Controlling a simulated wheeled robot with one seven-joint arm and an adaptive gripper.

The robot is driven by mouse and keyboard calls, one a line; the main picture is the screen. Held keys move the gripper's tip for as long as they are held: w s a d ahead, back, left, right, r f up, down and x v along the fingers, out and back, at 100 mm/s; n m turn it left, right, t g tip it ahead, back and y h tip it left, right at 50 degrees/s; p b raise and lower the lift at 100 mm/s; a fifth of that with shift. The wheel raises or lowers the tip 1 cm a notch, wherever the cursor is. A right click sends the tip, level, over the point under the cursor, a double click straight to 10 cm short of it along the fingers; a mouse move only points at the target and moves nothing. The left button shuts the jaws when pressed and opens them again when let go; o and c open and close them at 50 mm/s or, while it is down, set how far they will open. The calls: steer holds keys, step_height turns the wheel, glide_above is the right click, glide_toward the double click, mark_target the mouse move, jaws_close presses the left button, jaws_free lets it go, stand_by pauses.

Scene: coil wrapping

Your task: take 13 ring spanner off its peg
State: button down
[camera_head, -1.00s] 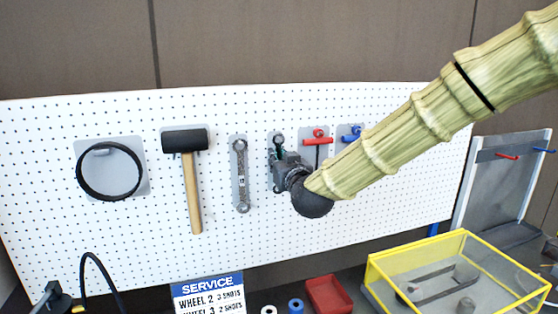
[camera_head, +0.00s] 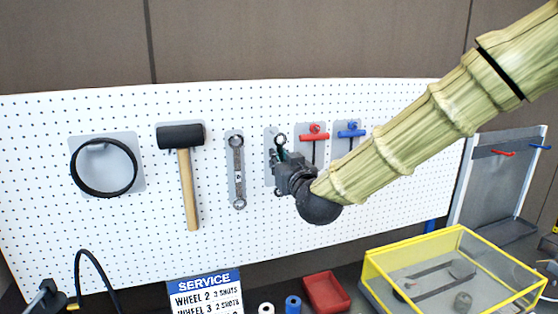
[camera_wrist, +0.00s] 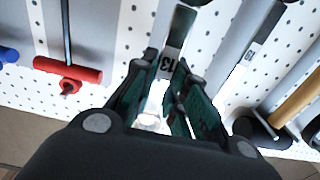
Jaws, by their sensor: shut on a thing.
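The 13 ring spanner (camera_wrist: 167,62) shows its "13" label between my gripper's fingers in the wrist view. In the head view its upper ring (camera_head: 280,140) stands at the right edge of its grey backing plate (camera_head: 269,150). My gripper (camera_head: 284,165) is shut on the spanner's shaft, in front of the pegboard. In the wrist view the dark green finger pads of my gripper (camera_wrist: 172,95) lie on both sides of it. My gripper hides most of the shaft in the head view. I cannot see clearly whether the ring still touches its peg.
Another ring spanner (camera_head: 238,172) hangs to the left, then a mallet (camera_head: 186,175) and a black ring (camera_head: 104,168). Red (camera_head: 314,136) and blue (camera_head: 351,132) T-handled tools hang close on the right. A yellow-framed box (camera_head: 455,275) stands below right.

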steer(key=shift+b+v, duration=0.35)
steer(key=shift+v, duration=1.45)
